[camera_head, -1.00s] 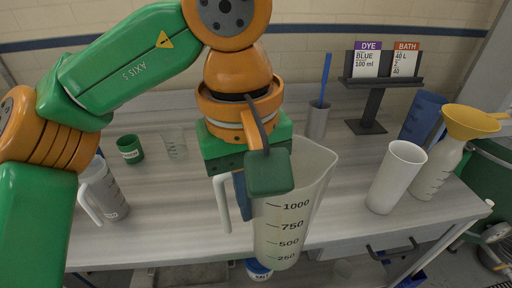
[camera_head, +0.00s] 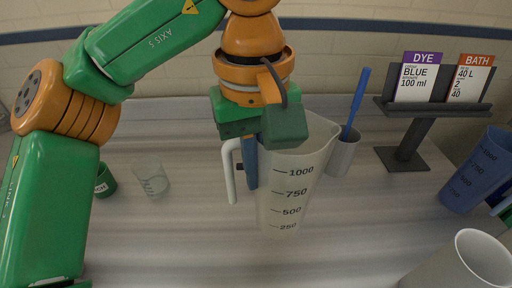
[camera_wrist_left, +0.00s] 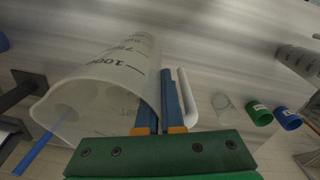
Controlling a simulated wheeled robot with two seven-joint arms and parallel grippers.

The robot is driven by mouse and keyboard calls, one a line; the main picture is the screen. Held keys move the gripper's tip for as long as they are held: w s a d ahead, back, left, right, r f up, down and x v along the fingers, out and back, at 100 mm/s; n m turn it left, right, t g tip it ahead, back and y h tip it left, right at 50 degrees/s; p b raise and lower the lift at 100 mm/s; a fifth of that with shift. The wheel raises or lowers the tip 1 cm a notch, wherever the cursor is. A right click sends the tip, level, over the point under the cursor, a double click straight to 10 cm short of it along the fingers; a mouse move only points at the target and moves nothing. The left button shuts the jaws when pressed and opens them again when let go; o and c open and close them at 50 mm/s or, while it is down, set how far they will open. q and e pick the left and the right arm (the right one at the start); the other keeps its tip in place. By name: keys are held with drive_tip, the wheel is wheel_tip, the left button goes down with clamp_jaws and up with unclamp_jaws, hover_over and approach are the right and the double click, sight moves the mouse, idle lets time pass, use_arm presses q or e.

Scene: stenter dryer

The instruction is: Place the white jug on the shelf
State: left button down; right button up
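The white jug (camera_head: 285,200), translucent with dark volume marks, hangs from my left gripper (camera_head: 250,165) over the pale bench (camera_head: 150,245). My left gripper points down and its blue fingers are at the handle side, between the jug's body and its white handle. The left wrist view shows the fingers (camera_wrist_left: 160,105) close together against the jug (camera_wrist_left: 105,85). They look shut on it, but the exact contact is partly hidden. The jug is nearly upright in the head view. I cannot clearly pick out a shelf. My right gripper is not in view.
Behind the jug stands a small pot (camera_head: 342,155) with a blue rod. A dark card stand (camera_head: 405,150) is at the back right, with a blue jug (camera_head: 475,175) beside it. A white container (camera_head: 465,265) is at lower right. A clear beaker (camera_head: 152,180) and green cup (camera_head: 105,182) stand left.

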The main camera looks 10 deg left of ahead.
use_arm(q)
drive_tip(key=w+a+f+p, duration=0.1)
drive_tip(key=w+a+f, duration=0.5)
drive_tip(key=f, duration=0.4)
drive_tip(key=shift+w+f, duration=0.3)
drive_tip(key=shift+f, duration=0.1)
drive_tip(key=shift+a+f, duration=0.1)
drive_tip(key=c, duration=1.5)
unclamp_jaws()
drive_tip(key=shift+f, duration=0.15)
drive_tip(key=o, duration=0.4)
drive_tip(key=shift+o, duration=0.2)
drive_tip(key=shift+r, duration=0.2)
